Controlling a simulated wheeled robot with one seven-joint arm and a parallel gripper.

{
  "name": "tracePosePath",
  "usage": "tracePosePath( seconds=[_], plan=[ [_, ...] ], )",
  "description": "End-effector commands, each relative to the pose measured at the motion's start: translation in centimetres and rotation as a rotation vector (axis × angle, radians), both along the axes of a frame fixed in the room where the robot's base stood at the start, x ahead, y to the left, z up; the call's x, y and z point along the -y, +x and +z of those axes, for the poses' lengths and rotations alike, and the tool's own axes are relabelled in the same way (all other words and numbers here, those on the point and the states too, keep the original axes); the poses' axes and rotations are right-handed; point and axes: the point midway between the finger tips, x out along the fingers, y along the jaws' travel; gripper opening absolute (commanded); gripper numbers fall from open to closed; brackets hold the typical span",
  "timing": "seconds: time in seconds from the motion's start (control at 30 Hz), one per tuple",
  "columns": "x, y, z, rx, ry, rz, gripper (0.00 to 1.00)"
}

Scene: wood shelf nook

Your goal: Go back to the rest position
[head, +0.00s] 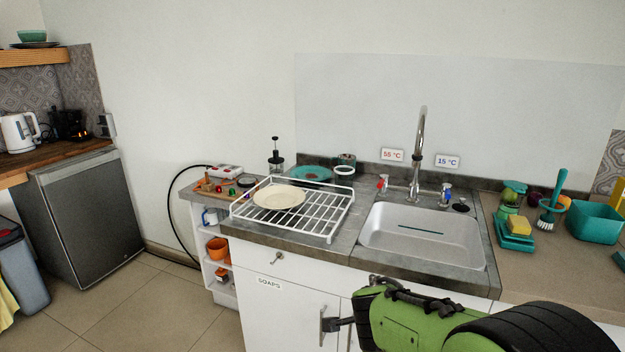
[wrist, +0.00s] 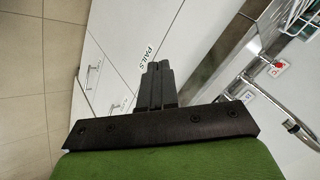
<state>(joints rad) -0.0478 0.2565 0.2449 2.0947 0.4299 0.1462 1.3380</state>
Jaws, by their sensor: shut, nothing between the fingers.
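My gripper (head: 338,324) is at the lower middle of the head view, in front of the white cabinet (head: 285,290) under the counter. Its dark fingers point left, close to an upright cabinet handle (head: 323,326); I cannot tell whether they touch it. In the wrist view my gripper (wrist: 157,68) shows its two dark fingers together with no gap and nothing held. My green wrist covers the bottom of that view.
A sink (head: 420,235) with a tap (head: 418,150) is set in the counter. A white dish rack (head: 325,222) holds a cream plate (head: 279,197). Teal containers (head: 595,222) stand right. A grey fridge (head: 88,210) stands left. Tiled floor (head: 150,305) is clear between fridge and cabinets.

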Motion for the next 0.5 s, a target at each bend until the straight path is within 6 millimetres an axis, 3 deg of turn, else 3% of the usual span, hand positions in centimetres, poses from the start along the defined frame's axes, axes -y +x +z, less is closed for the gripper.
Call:
tracePosePath(
  seconds=[0.03,0.1,0.2,0.3,0.5],
  plan=[
    [0.7,-2.6,2.4,-0.031,-0.061,0.083,0.00],
    [1.3,-6.5,4.6,-0.093,-0.147,0.223,0.00],
    [1.8,-12.1,6.6,-0.172,-0.250,0.423,0.00],
    [1.9,-16.8,7.5,-0.224,-0.330,0.602,0.00],
    [1.5,-24.3,7.6,-0.277,-0.454,0.915,0.00]
  ],
)
